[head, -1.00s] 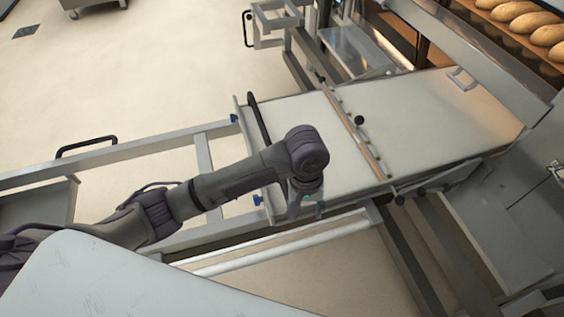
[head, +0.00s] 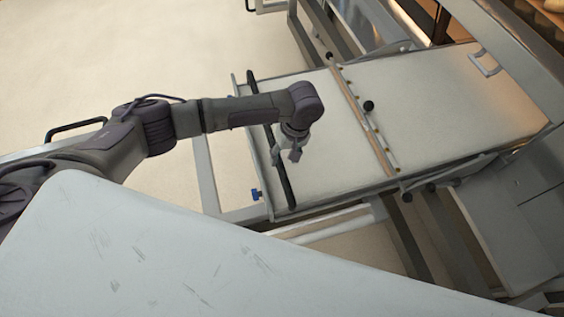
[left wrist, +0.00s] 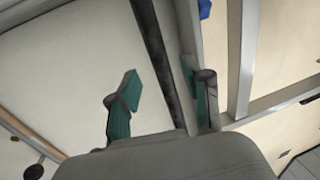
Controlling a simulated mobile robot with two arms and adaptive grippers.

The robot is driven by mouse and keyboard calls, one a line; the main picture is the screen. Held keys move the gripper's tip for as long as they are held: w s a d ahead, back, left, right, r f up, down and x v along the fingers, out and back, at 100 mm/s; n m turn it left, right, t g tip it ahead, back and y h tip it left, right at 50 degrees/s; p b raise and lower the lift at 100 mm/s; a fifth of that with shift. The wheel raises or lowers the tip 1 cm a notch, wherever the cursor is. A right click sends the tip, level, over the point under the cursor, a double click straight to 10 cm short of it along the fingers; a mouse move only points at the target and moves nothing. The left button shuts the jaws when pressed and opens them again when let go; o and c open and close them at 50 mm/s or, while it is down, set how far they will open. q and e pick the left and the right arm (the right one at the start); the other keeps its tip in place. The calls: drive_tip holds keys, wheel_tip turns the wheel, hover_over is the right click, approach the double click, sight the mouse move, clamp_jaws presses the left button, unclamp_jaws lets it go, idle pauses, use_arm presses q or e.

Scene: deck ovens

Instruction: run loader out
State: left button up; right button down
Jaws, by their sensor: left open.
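The loader (head: 330,110) is a long pale canvas bed in a metal frame, reaching toward the oven at right. A dark bar (head: 288,190) runs across its near left end; it also shows in the left wrist view (left wrist: 160,62). A wooden crosspiece (head: 362,115) with a black knob (head: 369,106) lies across the bed. My left gripper (head: 288,153) is over the bar end of the loader. In the left wrist view its green-padded fingers (left wrist: 165,98) are apart, with the bar passing between them in the picture; I cannot tell the height gap. My right gripper is out of view.
Metal side rails (head: 205,170) extend left from the loader. A blue knob (head: 256,195) sits at its near corner. A metal handle (head: 485,62) is at the oven end. Loaves (head: 553,6) show at the top right. Pale floor (head: 140,50) is open at upper left.

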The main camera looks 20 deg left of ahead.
sight(281, 166)
use_arm(q)
drive_tip(key=f, duration=0.2)
drive_tip(key=shift+s+a+f, duration=0.15)
drive_tip(key=shift+s+f, duration=0.05)
drive_tip(key=shift+f, duration=0.55)
drive_tip(key=shift+a+f, duration=0.15)
drive_tip(key=shift+f, duration=0.15)
drive_tip(key=shift+s, duration=0.1)
drive_tip(key=shift+c, duration=0.3)
drive_tip(key=c, duration=0.8)
clamp_jaws()
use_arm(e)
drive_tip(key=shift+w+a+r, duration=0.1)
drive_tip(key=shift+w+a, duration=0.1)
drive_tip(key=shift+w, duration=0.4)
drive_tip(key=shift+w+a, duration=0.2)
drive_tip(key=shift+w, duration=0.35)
